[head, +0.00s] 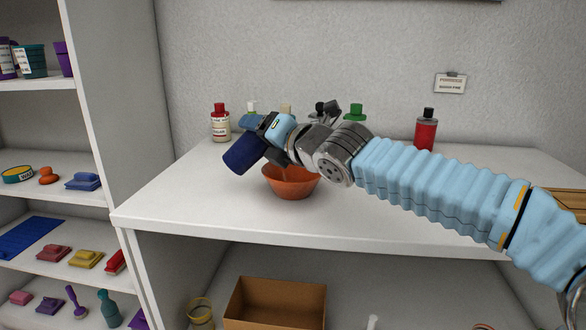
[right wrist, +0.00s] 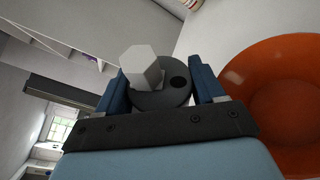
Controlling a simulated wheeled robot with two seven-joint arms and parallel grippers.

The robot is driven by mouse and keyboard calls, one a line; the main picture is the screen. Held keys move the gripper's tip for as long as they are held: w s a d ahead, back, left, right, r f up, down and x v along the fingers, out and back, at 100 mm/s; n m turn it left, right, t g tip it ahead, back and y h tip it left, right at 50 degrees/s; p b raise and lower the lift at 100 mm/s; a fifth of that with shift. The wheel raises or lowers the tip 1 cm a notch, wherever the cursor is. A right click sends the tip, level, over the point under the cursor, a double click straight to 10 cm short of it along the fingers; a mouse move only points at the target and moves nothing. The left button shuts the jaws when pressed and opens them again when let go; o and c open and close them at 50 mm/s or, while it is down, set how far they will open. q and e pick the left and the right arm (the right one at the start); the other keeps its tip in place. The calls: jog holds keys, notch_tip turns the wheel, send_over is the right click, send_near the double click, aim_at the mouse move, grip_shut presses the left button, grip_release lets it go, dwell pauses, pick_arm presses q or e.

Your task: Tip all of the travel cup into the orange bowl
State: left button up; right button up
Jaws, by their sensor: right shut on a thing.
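My right gripper (head: 262,137) is shut on a dark blue travel cup (head: 244,154), held tilted above the countertop, up and left of the orange bowl (head: 291,186). In the head view the cup's lower end points down and left, and its mouth cannot be made out. In the right wrist view a dark round face (right wrist: 165,98) with a pale hexagonal piece on it shows between the fingers (right wrist: 163,90). The orange bowl (right wrist: 285,62) stands to the right there, apart from the fingers. The bowl is upright, partly covered by my wrist in the head view. My left gripper is out of view.
Several bottles stand at the back of the white countertop (head: 180,205), including a red one (head: 426,130) at the right. The counter's left front is clear. A cardboard box (head: 274,303) sits below. Shelves with small items are on the left.

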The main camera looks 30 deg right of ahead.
jog(key=shift+d+r+m, duration=0.15)
jog(key=shift+m, duration=0.45)
jog(key=shift+s+d+r+m+t+y, duration=0.1)
jog(key=shift+d+r+m+t+y, duration=0.1)
jog(key=shift+m+t, duration=0.45)
jog(key=shift+d+r+m+t+y, duration=0.1)
jog(key=shift+r+m+t+y, duration=0.2)
jog(key=shift+m, duration=0.55)
